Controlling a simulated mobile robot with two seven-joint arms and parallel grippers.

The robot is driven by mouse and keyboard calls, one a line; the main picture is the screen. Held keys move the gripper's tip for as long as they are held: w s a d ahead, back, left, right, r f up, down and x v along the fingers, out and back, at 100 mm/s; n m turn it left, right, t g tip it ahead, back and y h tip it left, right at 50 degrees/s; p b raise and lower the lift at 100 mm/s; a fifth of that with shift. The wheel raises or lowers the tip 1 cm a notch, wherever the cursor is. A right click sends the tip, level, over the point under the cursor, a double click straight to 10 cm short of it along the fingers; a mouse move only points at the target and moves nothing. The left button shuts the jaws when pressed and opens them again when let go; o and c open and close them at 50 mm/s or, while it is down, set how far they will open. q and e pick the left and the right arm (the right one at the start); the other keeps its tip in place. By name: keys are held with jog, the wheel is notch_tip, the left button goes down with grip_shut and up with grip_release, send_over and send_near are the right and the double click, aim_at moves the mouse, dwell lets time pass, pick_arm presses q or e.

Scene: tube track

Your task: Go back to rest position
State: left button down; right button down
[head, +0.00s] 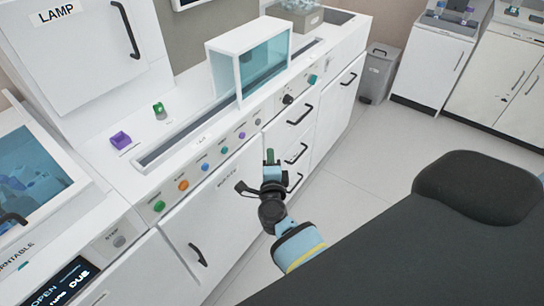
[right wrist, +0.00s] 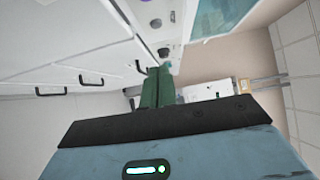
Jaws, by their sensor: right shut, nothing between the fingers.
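My right gripper (head: 270,156) is in the middle of the head view, in front of the white counter's drawers and above the floor. Its green fingers are together and hold nothing. In the right wrist view the shut green fingers (right wrist: 157,88) point away from the camera, with drawer fronts to their left. Whether the gripper touches the counter front is hard to tell; it seems apart from it. My left gripper is not in either view.
The white counter (head: 195,105) has a slotted track, colored buttons and a glass-sided box (head: 238,75). A purple block (head: 120,140) and a green piece (head: 159,110) sit on top. A grey bin (head: 380,70) stands beyond. The floor (head: 395,140) is clear.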

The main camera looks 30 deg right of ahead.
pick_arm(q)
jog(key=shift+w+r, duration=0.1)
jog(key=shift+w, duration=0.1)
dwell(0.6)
